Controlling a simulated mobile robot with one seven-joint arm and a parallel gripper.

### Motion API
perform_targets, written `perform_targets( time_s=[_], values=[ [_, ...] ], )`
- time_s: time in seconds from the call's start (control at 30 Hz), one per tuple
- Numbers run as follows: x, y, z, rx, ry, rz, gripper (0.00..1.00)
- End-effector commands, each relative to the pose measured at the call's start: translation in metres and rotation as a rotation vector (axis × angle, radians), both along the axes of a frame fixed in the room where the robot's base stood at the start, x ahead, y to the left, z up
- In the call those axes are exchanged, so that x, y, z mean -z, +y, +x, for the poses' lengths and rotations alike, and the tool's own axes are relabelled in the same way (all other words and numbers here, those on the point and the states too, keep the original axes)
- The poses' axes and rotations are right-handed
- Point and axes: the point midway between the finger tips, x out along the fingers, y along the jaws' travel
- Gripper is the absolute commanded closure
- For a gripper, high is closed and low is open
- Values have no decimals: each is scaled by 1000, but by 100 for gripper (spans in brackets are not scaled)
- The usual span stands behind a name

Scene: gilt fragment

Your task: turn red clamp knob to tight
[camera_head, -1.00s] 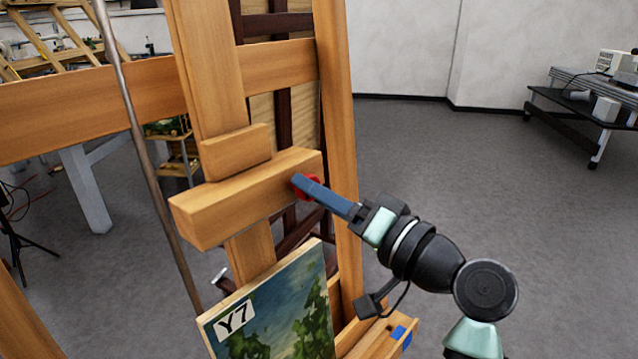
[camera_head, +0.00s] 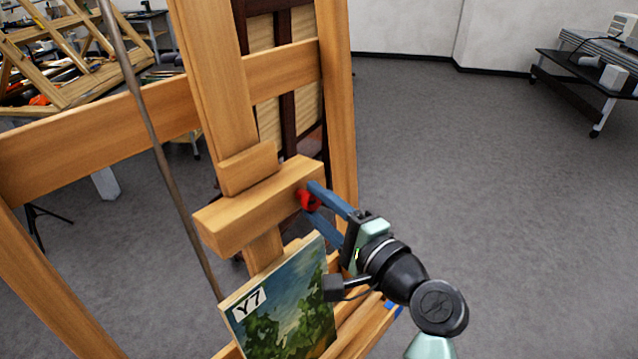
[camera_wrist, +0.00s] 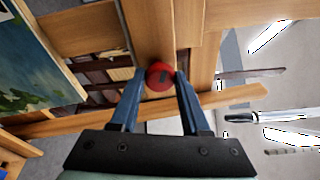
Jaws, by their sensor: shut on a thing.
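The red clamp knob (camera_head: 307,199) sits on the right end of the wooden clamp block (camera_head: 235,222) of an easel. In the wrist view the red knob (camera_wrist: 159,76) is round, with a dark mark on its face. My gripper (camera_head: 312,201) has its two blue fingers on either side of the knob, shut on it. In the wrist view my gripper (camera_wrist: 158,78) has one fingertip at each side of the knob. The knob's far side is hidden against the block.
A landscape painting labelled Y7 (camera_head: 278,305) stands on the easel just below the block, close to my wrist. A thin rod (camera_head: 165,175) slants across the left. Open grey floor (camera_head: 450,170) lies to the right.

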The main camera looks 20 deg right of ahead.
Motion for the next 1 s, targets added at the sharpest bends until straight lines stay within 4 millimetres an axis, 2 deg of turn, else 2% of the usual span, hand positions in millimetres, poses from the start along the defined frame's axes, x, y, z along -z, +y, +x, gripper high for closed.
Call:
perform_targets(
  time_s=[0.03,1.0],
  values=[
    [-11,0,0,10,15,38,100],
    [-9,-2,2,134,473,798,100]
  ],
)
